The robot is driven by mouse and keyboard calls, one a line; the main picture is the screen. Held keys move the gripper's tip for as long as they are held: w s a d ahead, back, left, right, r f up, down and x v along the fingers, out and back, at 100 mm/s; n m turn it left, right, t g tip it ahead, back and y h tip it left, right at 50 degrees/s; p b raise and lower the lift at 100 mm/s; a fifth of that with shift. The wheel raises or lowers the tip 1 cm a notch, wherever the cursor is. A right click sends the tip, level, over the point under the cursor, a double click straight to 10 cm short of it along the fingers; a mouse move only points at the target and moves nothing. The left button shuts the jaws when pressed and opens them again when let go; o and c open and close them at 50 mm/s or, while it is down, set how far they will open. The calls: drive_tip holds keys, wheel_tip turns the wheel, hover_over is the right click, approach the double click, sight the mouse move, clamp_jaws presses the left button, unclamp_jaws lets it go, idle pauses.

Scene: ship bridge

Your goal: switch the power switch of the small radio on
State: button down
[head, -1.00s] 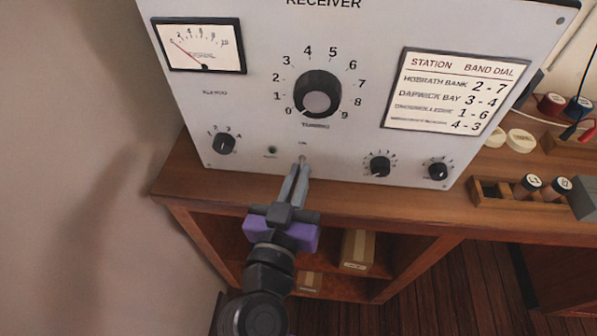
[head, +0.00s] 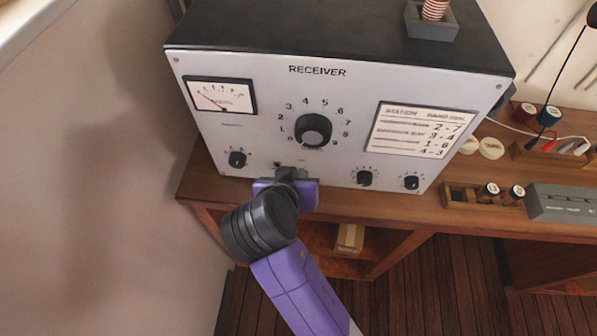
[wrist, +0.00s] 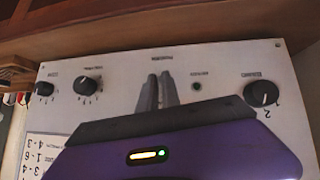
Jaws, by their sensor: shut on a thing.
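The radio (head: 230,140) is a light grey panel in a dark case marked RECEIVER, on a wooden desk. Its panel (wrist: 225,75) appears upside down in the wrist view. The power switch sits low on the panel below the large tuning knob (head: 313,131); my gripper hides it, so its position cannot be read. My gripper (head: 290,172) is close against the panel there. In the wrist view, the fingers (wrist: 158,88) are nearly together, shut on the switch. A small dark green indicator lamp (head: 277,164) is beside it and looks unlit.
Small black knobs flank the gripper: one at left (head: 237,159), two at right (head: 365,178) (head: 411,182). A grey holder (head: 430,24) with a striped coil stands on the radio. A wooden tray (head: 462,196) and grey box (head: 560,206) are to the right. A wall rises at left.

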drive_tip(key=shift+w+r+g, duration=0.1)
drive_tip(key=shift+r+g, duration=0.05)
drive_tip(key=shift+g, duration=0.35)
drive_tip(key=c, duration=1.6)
unclamp_jaws()
drive_tip(key=shift+o, duration=0.2)
drive_tip(key=b+v, duration=0.1)
drive_tip(key=v, duration=0.6)
drive_tip(key=shift+s+r, duration=0.25)
drive_tip(key=shift+r, duration=0.05)
